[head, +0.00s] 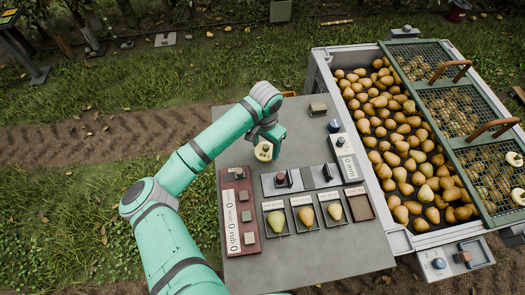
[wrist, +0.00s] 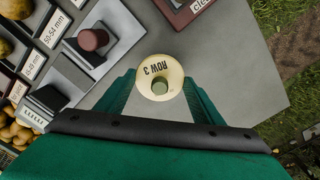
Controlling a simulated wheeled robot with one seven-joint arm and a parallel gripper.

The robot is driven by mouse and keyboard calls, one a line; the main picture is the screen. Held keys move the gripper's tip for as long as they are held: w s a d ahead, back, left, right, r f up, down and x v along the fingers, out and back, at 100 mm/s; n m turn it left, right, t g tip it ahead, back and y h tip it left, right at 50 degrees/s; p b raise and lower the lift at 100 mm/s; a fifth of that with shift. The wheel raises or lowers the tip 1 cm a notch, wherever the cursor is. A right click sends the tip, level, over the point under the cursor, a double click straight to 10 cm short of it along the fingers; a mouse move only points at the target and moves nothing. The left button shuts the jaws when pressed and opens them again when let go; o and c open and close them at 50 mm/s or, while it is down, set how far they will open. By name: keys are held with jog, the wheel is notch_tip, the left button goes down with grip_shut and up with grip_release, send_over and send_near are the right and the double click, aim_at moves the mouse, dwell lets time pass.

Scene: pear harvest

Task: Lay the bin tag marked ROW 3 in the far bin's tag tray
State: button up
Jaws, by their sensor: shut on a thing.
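The ROW 3 tag (wrist: 161,66) is a round cream disc with a small greenish knob. Its lettering appears upside down in the wrist view. My gripper (wrist: 160,88) is shut on it, with a green finger on each side of the knob. In the head view the tag (head: 263,152) hangs at the end of my arm over the left part of the grey table (head: 310,255). I cannot tell which fitting is the far bin's tag tray. A small grey tray (head: 456,262) with a blue knob is by the pear bin's near end.
A pear bin (head: 398,243) with a green mesh lid (head: 462,147) stands right of the table. Two cream discs (head: 515,159) lie on the lid. Pear sample trays (head: 306,228) and a red panel (head: 234,178) occupy the table front. Grass and a dirt track lie behind.

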aim_at(262, 149)
jog(key=shift+w+a+f, duration=0.15)
jog(key=shift+a+f, duration=0.15)
jog(key=shift+f, duration=0.1)
jog(key=shift+w+a+f, duration=0.1)
jog(key=shift+a+f, duration=0.05)
jog(key=shift+f, duration=0.8)
jog(key=shift+w+a+f, duration=0.1)
jog(key=shift+f, duration=0.85)
jog(key=o, duration=1)
jog(key=shift+o, duration=0.2)
